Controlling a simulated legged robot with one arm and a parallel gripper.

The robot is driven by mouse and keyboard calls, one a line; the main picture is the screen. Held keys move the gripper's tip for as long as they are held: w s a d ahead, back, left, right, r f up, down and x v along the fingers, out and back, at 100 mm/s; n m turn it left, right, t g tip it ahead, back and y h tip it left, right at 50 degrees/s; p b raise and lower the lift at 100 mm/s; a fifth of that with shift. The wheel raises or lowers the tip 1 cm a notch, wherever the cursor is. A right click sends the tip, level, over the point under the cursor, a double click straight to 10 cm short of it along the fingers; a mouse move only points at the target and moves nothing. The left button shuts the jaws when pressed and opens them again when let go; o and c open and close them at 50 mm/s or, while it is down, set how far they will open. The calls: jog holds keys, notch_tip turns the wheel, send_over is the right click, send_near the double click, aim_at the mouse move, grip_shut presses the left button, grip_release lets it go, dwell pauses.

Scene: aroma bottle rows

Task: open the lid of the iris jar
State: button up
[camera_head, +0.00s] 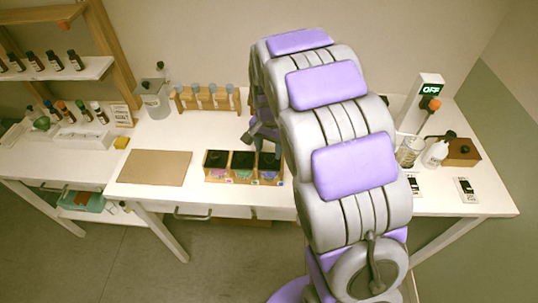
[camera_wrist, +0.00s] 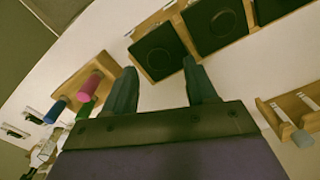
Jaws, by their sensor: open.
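Three jars with black square lids stand in a row in a wooden tray (camera_head: 230,183), with small coloured labels at the front. The labels are too small to read, so I cannot tell by name which is the iris jar. The left jar (camera_head: 217,160), middle jar (camera_head: 243,161) and right jar (camera_head: 269,161) all look closed. My gripper (camera_head: 262,134) is just above and behind the tray, partly hidden by my arm. In the wrist view my gripper (camera_wrist: 159,63) is open and empty, with an end jar's black lid (camera_wrist: 160,51) beyond and between its fingertips.
A rack of stoppered tubes (camera_head: 207,98) stands behind the tray. A brown board (camera_head: 154,168) lies to the left. My arm hides the middle of the table.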

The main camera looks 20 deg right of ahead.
aim_at(270, 159)
jog(key=shift+f, duration=1.45)
grip_shut()
